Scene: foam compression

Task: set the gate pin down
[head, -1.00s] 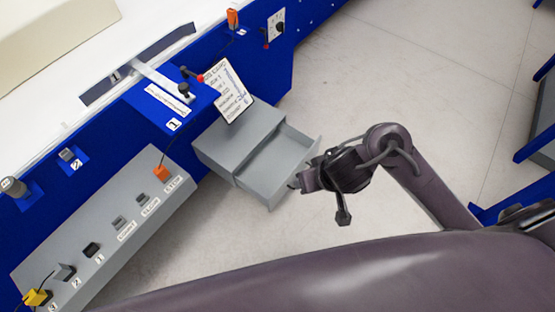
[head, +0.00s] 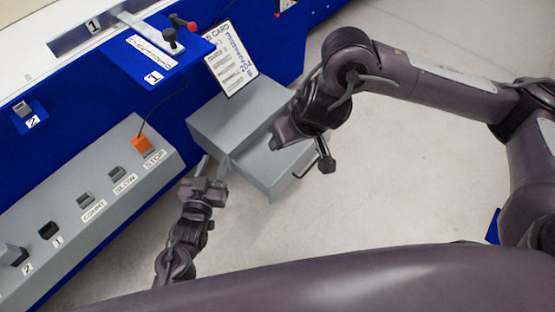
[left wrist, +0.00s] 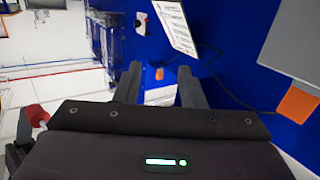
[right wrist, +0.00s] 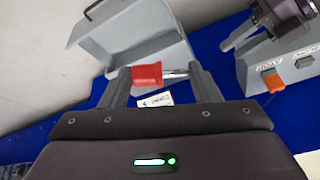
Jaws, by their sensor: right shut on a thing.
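The gate pin, with a red grip (right wrist: 147,75) and a bare metal shaft, lies crosswise between the fingers of my right gripper (right wrist: 161,84), which is shut on it. In the head view my right gripper (head: 280,137) hangs over the open drawer (head: 268,166) of the grey cabinet; the pin is hidden there. The drawer also shows beyond the pin in the right wrist view (right wrist: 130,45). My left gripper (head: 212,168) is in front of the cabinet, beside the button panel. Its fingers stand apart with nothing between them in the left wrist view (left wrist: 159,88).
The grey button panel (head: 100,190) with an orange stop button (head: 141,145) lies to the left. A card (head: 231,60) leans behind the cabinet (head: 240,110). A blue machine block with a lever (head: 165,50) stands at upper left.

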